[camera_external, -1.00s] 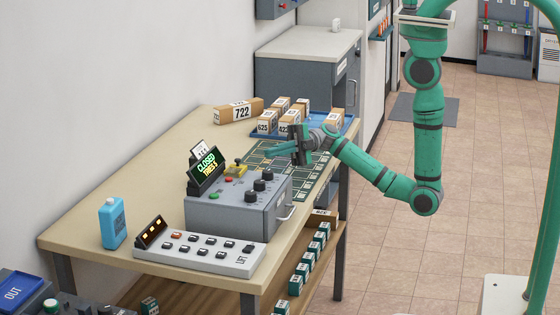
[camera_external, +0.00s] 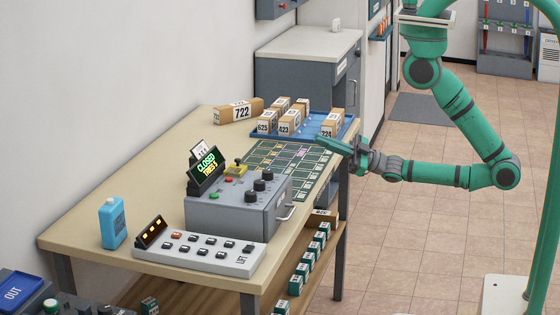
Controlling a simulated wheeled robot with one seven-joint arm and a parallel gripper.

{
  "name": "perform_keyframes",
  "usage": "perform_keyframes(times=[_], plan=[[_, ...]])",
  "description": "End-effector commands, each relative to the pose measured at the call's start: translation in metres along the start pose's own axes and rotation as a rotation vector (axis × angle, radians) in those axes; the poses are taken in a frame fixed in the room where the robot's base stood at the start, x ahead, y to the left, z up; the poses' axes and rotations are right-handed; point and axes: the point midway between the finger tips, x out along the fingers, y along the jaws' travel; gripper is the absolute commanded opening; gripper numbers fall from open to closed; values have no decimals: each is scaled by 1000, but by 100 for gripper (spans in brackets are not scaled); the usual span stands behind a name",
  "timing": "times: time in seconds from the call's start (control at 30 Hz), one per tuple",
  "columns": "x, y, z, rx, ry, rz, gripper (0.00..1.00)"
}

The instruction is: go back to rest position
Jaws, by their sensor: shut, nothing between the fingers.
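My gripper (camera_external: 327,142) is shut and empty. It is above the right edge of the table, near the front right corner of the blue tray (camera_external: 346,130). The forearm runs level to the right from it, and the elbow hangs over the open floor. The wooden table (camera_external: 141,172) stands against the left wall. The green gridded mat (camera_external: 262,160) lies on it, left of and below my gripper, and is mostly uncovered.
A grey control box (camera_external: 236,213) with a "CLOSED" display and a white button panel (camera_external: 190,256) stand on the near part of the table. Several numbered boxes (camera_external: 263,127) sit on the tray. A blue bottle (camera_external: 112,223) stands at left. The tiled floor (camera_external: 400,250) at right is clear.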

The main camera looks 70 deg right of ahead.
Motion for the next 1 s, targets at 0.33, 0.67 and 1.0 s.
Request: perform_keyframes(times=[0.33, 0.67, 1.0], plan=[[-106, 5, 40, 292, -472, 184, 0], [-169, -15, 51, 452, -728, 228, 0], [-171, -16, 52, 458, -736, 229, 0]])
